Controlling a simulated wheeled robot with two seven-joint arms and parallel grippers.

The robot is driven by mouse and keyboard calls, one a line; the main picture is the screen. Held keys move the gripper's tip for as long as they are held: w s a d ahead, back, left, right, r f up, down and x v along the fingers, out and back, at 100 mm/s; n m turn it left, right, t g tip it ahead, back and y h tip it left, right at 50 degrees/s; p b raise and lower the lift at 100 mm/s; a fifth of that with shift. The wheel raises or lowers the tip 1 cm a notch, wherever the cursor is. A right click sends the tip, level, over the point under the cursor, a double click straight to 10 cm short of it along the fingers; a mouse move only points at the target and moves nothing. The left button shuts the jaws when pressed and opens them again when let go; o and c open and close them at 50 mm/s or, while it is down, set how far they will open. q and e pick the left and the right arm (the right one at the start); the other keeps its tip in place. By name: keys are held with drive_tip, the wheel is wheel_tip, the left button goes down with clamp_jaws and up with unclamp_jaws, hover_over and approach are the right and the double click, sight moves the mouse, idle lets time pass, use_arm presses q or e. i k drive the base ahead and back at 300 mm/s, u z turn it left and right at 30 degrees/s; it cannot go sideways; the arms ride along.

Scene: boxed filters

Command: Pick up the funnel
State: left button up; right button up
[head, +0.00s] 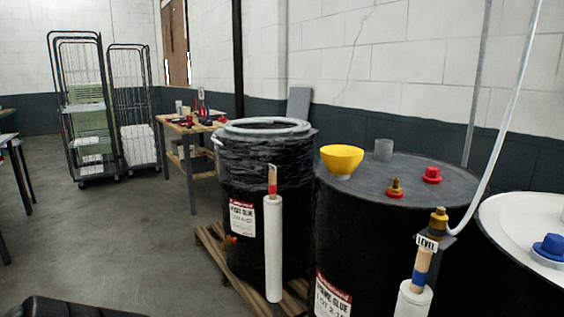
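A yellow funnel (342,160) sits on the top of the middle black drum (405,183), near its left edge. Its wide mouth faces up and a small pale part shows beneath it. Neither of my grippers is in view, so nothing is seen touching the funnel.
On the same drum top stand a grey cup (383,150), a red cap (431,175) and a brass-and-red fitting (395,188). White upright tubes (273,250) stand before the drums. A wrapped drum (262,175) is left; a white-topped drum (520,215) is right. Floor at left is open.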

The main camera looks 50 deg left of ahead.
sight(338, 160)
drive_tip(key=u, duration=1.4)
drive_tip(key=k, duration=0.3)
drive_tip(key=u, duration=0.85)
drive_tip(key=i, duration=0.3)
drive_tip(key=z, duration=0.25)
